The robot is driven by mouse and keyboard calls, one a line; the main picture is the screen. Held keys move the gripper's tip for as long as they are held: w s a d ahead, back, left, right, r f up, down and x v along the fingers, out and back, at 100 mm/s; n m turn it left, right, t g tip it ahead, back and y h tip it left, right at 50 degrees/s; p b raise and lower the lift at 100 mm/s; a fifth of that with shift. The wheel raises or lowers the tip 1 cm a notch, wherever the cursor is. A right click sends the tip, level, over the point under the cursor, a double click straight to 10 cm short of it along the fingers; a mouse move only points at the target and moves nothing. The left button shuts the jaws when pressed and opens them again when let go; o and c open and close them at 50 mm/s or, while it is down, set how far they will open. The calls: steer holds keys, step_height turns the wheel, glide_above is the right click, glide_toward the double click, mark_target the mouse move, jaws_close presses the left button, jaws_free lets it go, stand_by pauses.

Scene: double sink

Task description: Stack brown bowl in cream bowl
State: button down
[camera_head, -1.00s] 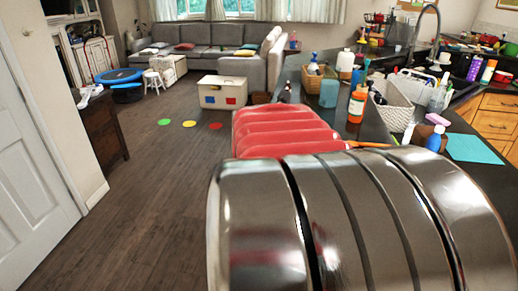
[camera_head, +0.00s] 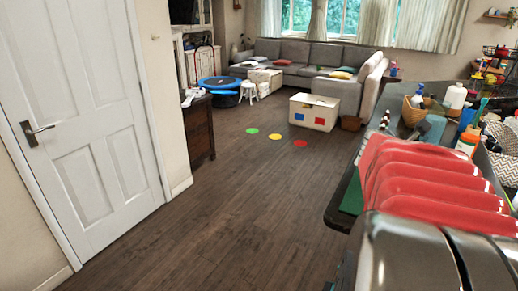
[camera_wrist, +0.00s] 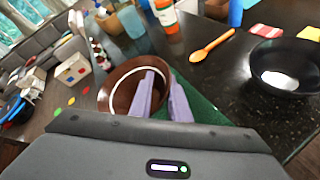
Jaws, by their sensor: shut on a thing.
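In the wrist view my gripper (camera_wrist: 164,100) has its two purple fingers at the near right rim of the brown bowl (camera_wrist: 120,98). It is shut on that rim, one finger inside the bowl and one outside. The bowl is tilted toward the camera, and a pale ring curves across its inside. I cannot tell whether that ring belongs to the brown bowl or to another bowl. I make out no separate cream bowl. In the head view neither bowl nor my gripper's fingers show.
A green mat (camera_wrist: 205,116) lies on the dark counter. An orange spoon (camera_wrist: 212,46) and a black bowl (camera_wrist: 286,70) lie right of it. Bottles stand behind. In the head view, open wooden floor (camera_head: 240,215) lies left of the counter, with a white door (camera_head: 85,130) beyond.

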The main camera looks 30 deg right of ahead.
steer(key=shift+f, duration=1.65)
steer(key=shift+f, duration=2.1)
steer(key=c, duration=1.6)
jaws_free()
steer(key=shift+c, duration=0.2)
steer(key=shift+a+r, duration=0.1)
